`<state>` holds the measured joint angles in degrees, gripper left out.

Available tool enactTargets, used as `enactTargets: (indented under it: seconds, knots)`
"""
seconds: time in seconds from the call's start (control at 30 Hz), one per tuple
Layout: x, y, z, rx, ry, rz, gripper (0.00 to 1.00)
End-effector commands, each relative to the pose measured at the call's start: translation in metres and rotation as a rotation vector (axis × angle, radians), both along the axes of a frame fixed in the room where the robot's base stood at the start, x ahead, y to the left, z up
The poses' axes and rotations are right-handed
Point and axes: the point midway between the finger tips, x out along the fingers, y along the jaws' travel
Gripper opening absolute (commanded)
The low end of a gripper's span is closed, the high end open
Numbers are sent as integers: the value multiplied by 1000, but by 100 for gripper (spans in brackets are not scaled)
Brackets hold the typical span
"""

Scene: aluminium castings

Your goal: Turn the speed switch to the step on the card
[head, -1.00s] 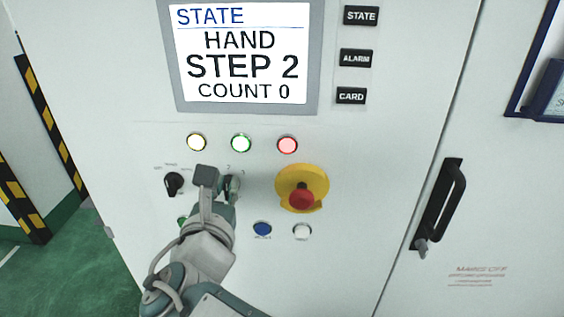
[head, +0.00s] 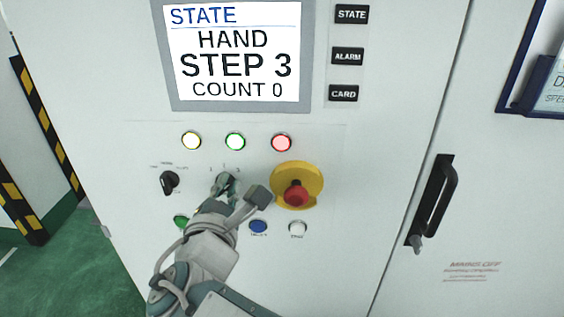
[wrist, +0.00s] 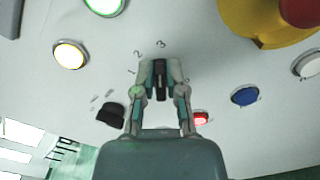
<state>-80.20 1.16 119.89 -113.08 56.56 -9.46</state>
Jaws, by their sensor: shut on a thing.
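The speed switch (wrist: 160,75) is a dark knob on the white panel, with step numbers around it. In the wrist view my gripper (wrist: 159,80) is shut on it, one finger on each side, and the knob lies near the figure 3. In the head view my gripper (head: 226,184) covers most of the switch. The screen (head: 235,52) reads STATE, HAND, STEP 3, COUNT 0. A card holder (head: 530,85) with a partly visible sheet is at the upper right edge; its text is cut off. The CARD button (head: 343,93) is beside the screen.
A red emergency stop (head: 295,194) on a yellow base sits close to the right of my gripper. A black selector (head: 169,182) is to its left. Lit yellow (head: 191,141), green (head: 235,141) and red (head: 281,142) lamps are above. Blue (head: 258,227) and white (head: 298,228) buttons are below.

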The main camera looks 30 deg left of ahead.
Motion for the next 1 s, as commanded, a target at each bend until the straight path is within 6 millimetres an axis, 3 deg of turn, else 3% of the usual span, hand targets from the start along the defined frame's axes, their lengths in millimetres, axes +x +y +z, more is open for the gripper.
enactTargets:
  seconds: [0.63, 0.67, 0.7, 0.73, 1.0]
  knots:
    - [4, 3, -3, 43, 31, -4, 0]
    - [4, 3, -3, 44, 30, -3, 24]
    - [4, 3, -3, 44, 30, -3, 42]
    - [4, 4, -3, 44, 30, -3, 50]
    - [1, 0, -2, 45, 28, -2, 50]
